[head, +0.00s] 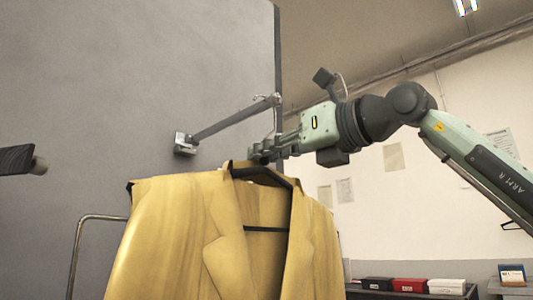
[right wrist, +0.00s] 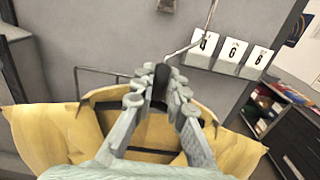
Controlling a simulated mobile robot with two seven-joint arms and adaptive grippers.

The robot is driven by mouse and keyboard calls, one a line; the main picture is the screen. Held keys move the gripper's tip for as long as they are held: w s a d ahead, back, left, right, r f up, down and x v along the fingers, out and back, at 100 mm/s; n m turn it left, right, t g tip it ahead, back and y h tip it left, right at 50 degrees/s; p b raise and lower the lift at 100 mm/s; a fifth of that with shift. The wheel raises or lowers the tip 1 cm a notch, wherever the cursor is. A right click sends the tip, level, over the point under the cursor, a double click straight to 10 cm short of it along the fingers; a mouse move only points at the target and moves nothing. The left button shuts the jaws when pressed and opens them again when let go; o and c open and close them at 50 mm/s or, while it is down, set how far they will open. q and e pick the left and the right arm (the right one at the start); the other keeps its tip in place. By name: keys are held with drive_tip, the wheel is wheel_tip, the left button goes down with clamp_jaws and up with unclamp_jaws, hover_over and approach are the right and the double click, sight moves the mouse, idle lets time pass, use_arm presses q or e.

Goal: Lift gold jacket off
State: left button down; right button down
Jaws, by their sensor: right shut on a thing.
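The gold jacket (head: 170,235) hangs on a dark hanger (head: 262,172) in the head view, its front open. It also shows in the right wrist view (right wrist: 60,140), spread below the fingers. My right gripper (head: 258,152) reaches in from the right and is shut on the hanger's dark top, just above the collar. In the right wrist view the fingers (right wrist: 160,88) close around that dark piece, and a thin metal hook rises from it. A metal wall arm (head: 232,120) ends above the gripper; whether the hook touches it is unclear.
A grey panel (head: 130,80) stands behind the jacket, with a bent metal rail (head: 80,250) at lower left. Number cards (right wrist: 235,52) show in the right wrist view. Boxes (head: 410,285) stand on a dark shelf at lower right.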

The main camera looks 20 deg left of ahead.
drive_tip(key=shift+r, duration=0.35)
drive_tip(key=b+v, duration=0.3)
drive_tip(key=v, duration=0.6)
idle(0.9)
drive_tip(key=shift+d, duration=0.1)
drive_tip(key=b+v, duration=0.2)
drive_tip(key=v, duration=1.4)
drive_tip(key=shift+b, duration=0.35)
